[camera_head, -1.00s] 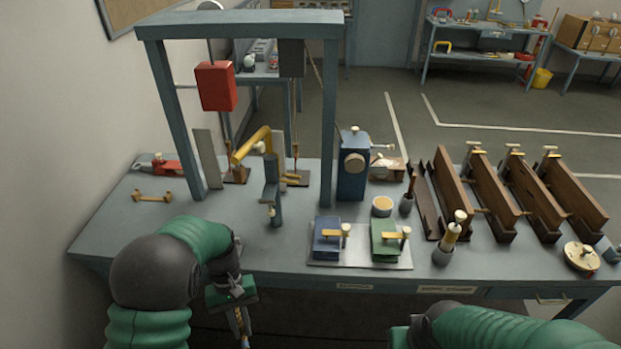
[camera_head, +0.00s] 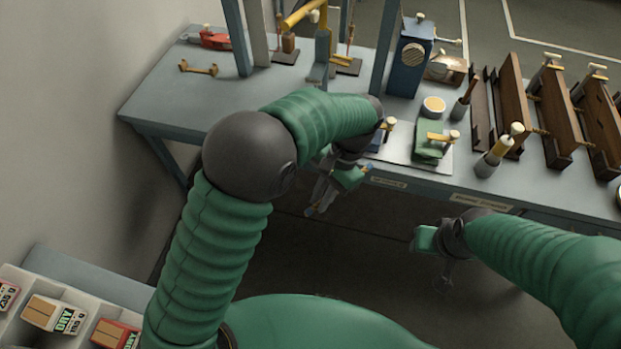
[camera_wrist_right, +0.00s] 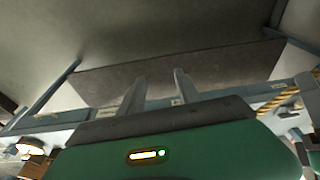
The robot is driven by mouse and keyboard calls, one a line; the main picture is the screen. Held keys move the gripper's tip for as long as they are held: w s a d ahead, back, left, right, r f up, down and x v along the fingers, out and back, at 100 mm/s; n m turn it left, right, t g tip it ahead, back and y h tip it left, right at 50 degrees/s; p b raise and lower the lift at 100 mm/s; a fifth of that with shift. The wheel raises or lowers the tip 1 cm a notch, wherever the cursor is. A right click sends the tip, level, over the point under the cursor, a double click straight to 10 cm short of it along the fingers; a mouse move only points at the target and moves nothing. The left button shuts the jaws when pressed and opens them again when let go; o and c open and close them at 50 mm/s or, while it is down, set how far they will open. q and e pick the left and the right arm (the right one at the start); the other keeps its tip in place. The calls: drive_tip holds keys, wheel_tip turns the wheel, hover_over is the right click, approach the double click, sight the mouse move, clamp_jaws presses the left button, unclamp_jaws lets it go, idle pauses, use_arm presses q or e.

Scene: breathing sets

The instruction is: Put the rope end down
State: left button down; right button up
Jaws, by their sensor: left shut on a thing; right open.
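My left gripper (camera_head: 322,196) is in the head view, in front of the bench's front edge and below the bench top. A yellow and dark twisted rope (camera_wrist_right: 282,102) shows at the right of the right wrist view. I cannot tell where its far end lies. My right gripper (camera_head: 440,272) hangs in front of the bench to the right. Its two fingers (camera_wrist_right: 160,88) are apart with nothing between them.
The bench (camera_head: 170,105) has a clear patch at its left. A metal plate (camera_head: 398,150) with a green block (camera_head: 430,148) lies near the front edge. A bin with boxes (camera_head: 55,312) is lower left.

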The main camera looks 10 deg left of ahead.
use_arm(q)
drive_tip(key=shift+a, duration=0.15)
drive_tip(key=shift+s+a, duration=0.1)
drive_tip(key=shift+a, duration=0.35)
drive_tip(key=shift+w+d, duration=0.25)
drive_tip(key=shift+d, duration=0.1)
drive_tip(key=shift+s+a, duration=0.1)
drive_tip(key=shift+s, duration=0.05)
use_arm(e)
drive_tip(key=w+a+r+n+g+y, duration=0.1)
drive_tip(key=w+a+r+n+g, duration=0.1)
drive_tip(key=w+a+r+n, duration=0.45)
drive_tip(key=w+a+r+n+g+y, duration=0.15)
drive_tip(key=w+a+n, duration=0.25)
drive_tip(key=w+n, duration=0.6)
drive_tip(key=w+a+r+n+g, duration=0.3)
drive_tip(key=w+a+n, duration=0.25)
drive_tip(key=n, duration=0.65)
use_arm(q)
drive_tip(key=shift+a, duration=0.1)
use_arm(e)
drive_tip(key=x, duration=1.1)
drive_tip(key=shift+f, duration=0.2)
